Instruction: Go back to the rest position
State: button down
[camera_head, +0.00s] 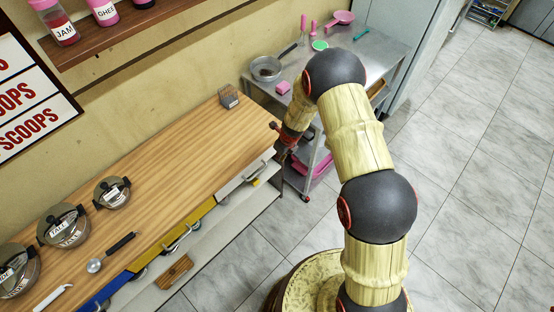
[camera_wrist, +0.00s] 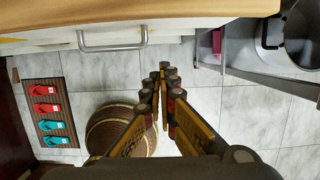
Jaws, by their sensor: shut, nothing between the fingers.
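My gripper (camera_wrist: 166,76) is shut and empty in the wrist view, its fingertips together just below the edge of the wooden counter (camera_wrist: 160,15). In the head view my gripper (camera_head: 277,128) shows small at the right end of the wooden counter (camera_head: 190,165), partly hidden by my own arm. The arm is bent, reaching up and over to the counter's end. I cannot tell from the frames whether the fingers touch the counter edge.
A drawer handle (camera_wrist: 112,40) is close to the fingers. A metal cart (camera_head: 372,52) with a pan (camera_head: 266,68) stands behind the counter's end. Glass pots (camera_head: 62,225) and a grey block (camera_head: 229,98) sit on the counter. Slippers (camera_wrist: 46,108) lie on a mat. Tiled floor is open at right.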

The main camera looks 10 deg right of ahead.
jog(key=shift+s+d+r, duration=0.1)
jog(key=shift+r, duration=0.5)
jog(key=s+a+r+n+g, duration=0.1)
jog(key=s+r+n+g, duration=0.25)
jog(key=s+n, duration=0.85)
jog(key=s+d+r+n+t+b, duration=0.2)
jog(key=s+r+n, duration=0.3)
jog(key=r, duration=0.6)
jog(key=s+d+r+n+t+h+b, duration=0.1)
jog(key=s+d+r+n+t+b, duration=0.1)
jog(key=s+r+n, duration=0.4)
jog(key=s+d+r+n+t+b, duration=0.3)
jog(key=s+r, duration=0.7)
jog(key=r, duration=0.7)
jog(key=n+b, duration=0.1)
jog(key=n, duration=0.1)
jog(key=shift+d+r+n+h+b, duration=0.25)
jog(key=shift+n+h+b, duration=0.05)
jog(key=shift+n+b, duration=0.1)
